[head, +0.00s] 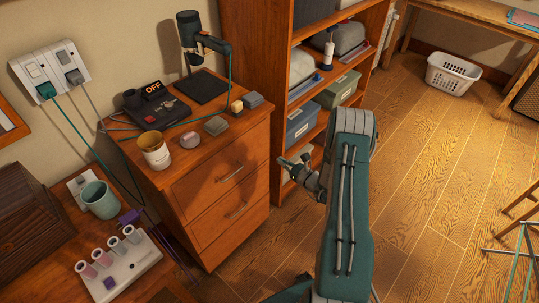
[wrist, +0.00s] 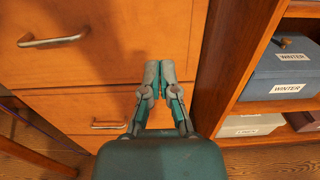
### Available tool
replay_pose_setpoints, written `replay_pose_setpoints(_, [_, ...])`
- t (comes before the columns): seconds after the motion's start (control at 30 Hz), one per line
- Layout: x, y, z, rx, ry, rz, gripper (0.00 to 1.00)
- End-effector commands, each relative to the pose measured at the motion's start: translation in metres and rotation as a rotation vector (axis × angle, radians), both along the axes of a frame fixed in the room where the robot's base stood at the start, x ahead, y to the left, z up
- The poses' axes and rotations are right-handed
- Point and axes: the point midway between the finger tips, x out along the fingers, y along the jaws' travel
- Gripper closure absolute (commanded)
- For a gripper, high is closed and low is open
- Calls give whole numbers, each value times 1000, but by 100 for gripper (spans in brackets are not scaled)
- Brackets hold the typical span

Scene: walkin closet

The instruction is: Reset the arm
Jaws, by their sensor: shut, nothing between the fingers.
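My arm is bent, with its teal links in the lower middle of the head view. My gripper (head: 287,168) points left toward the front of the wooden drawer cabinet (head: 217,165). In the wrist view my gripper (wrist: 159,72) is shut, its two grey fingertips side by side with nothing between them. Behind the fingertips are the cabinet's drawer fronts (wrist: 110,58). I cannot tell the exact gap between the fingertips and the drawers.
A shelf unit (head: 262,65) with labelled boxes (head: 301,122) stands right of the cabinet. A cup (head: 154,150) and a device reading OFF (head: 152,108) sit on the cabinet top. Wooden floor (head: 440,170) is open to the right, before a white basket (head: 452,75).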

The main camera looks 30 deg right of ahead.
Motion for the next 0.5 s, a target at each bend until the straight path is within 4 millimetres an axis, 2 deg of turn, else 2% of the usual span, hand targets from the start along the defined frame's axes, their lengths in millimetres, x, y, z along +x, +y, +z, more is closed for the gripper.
replay_pose_setpoints(0.1, [-20, -8, 1, 0, -1, -3, 100])
replay_pose_setpoints(0.2, [-29, -10, 1, -1, 0, -2, 100])
replay_pose_setpoints(0.5, [-35, -11, 1, -3, -1, 2, 100])
